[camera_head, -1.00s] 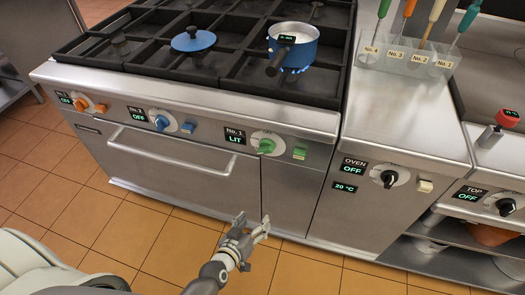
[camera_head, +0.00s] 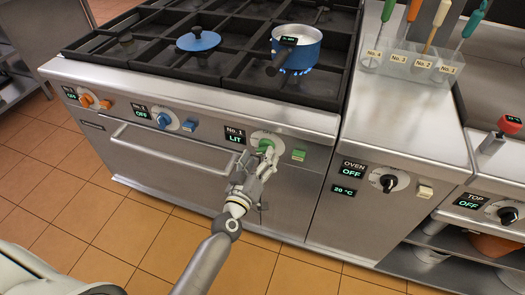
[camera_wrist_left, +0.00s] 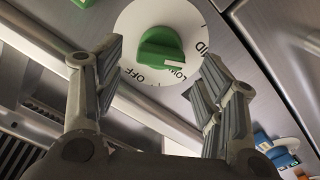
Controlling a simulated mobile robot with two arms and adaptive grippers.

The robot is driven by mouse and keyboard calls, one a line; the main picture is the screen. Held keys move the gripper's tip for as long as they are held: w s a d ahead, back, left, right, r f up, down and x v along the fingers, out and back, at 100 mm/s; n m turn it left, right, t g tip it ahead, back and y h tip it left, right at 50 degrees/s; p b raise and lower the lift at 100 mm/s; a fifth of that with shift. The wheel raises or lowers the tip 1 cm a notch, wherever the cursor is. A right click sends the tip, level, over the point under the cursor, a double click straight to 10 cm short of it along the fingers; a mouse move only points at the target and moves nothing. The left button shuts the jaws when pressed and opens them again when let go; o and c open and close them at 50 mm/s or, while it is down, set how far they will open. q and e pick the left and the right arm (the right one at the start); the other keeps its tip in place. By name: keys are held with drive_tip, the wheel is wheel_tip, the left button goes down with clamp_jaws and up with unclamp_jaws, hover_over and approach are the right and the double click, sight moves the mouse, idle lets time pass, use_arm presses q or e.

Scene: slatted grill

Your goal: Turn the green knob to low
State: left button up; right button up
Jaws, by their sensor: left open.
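The green knob (camera_head: 265,145) sits on a white dial on the stove front, beside the No. 1 display (camera_head: 235,135), which reads LIT. In the left wrist view the knob (camera_wrist_left: 158,48) has a white mark pointing right, near the LOW lettering; OFF lies at lower left and MID further right. The exact setting is hard to tell. My left gripper (camera_head: 257,161) is open just in front of the knob. In the wrist view its fingers (camera_wrist_left: 160,58) stand on either side of the knob, with no clear contact. My right gripper is not in view.
A blue pot (camera_head: 300,50) stands over a blue flame on the hob. A blue lid (camera_head: 198,40) lies on the grate to its left. A green switch (camera_head: 298,155) is right of the knob. An oven handle bar (camera_head: 165,148) runs below the knobs.

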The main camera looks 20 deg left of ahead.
sight(264, 152)
use_arm(q)
drive_tip(key=shift+w, duration=1.5)
drive_tip(key=c, duration=1)
drive_tip(key=shift+d+r+m+p, duration=0.15)
drive_tip(key=shift+m+p, duration=1.3)
drive_tip(key=shift+m, duration=0.35)
drive_tip(key=shift+m+p, duration=0.7)
drive_tip(key=shift+m, duration=0.4)
drive_tip(key=shift+m+p, duration=0.5)
drive_tip(key=shift+m, duration=0.4)
drive_tip(key=shift+c, duration=0.2)
drive_tip(key=shift+f, duration=0.2)
